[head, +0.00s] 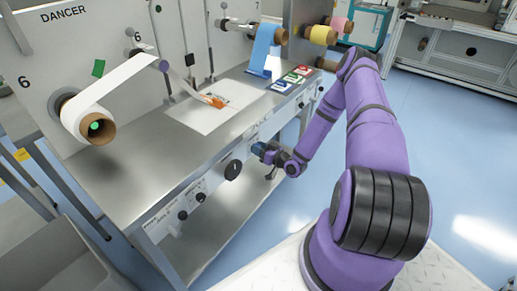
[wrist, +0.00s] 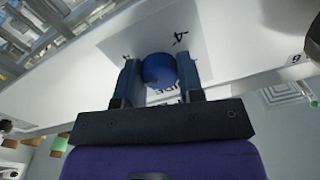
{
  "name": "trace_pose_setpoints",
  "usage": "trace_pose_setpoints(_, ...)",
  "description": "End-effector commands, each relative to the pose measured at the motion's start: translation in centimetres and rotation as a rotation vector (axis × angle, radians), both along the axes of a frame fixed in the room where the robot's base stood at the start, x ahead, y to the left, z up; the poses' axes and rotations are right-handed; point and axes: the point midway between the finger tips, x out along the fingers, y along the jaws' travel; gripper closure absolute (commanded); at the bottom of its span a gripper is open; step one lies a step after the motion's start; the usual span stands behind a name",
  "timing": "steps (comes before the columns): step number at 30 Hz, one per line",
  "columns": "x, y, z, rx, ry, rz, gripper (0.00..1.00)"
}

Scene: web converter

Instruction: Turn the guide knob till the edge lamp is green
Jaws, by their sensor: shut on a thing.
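A large black knob (head: 233,169) and smaller black knobs (head: 183,215) are on the same panel to the left. The steel bench top (head: 150,150) carries a white sheet and coloured cards (head: 291,79). Rolls of web (head: 86,116) hang above. The blue floor at right is clear.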

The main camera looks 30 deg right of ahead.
Motion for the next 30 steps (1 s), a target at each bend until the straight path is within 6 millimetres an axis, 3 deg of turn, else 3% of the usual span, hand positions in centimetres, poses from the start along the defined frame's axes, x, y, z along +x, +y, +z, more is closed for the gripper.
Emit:
trace_pose_setpoints(1,-0.1,-0.1,0.0,0.000,0.001,-0.001,0.60)
trace_pose_setpoints(4,0.0,-0.1,0.0,-0.001,0.001,-0.001,0.40)
trace_pose_setpoints(16,-0.8,-0.4,0.0,-0.001,0.001,-0.001,0.40)
trace_pose_setpoints(30,-8.4,-3.1,-0.1,-0.001,0.002,-0.001,0.40)
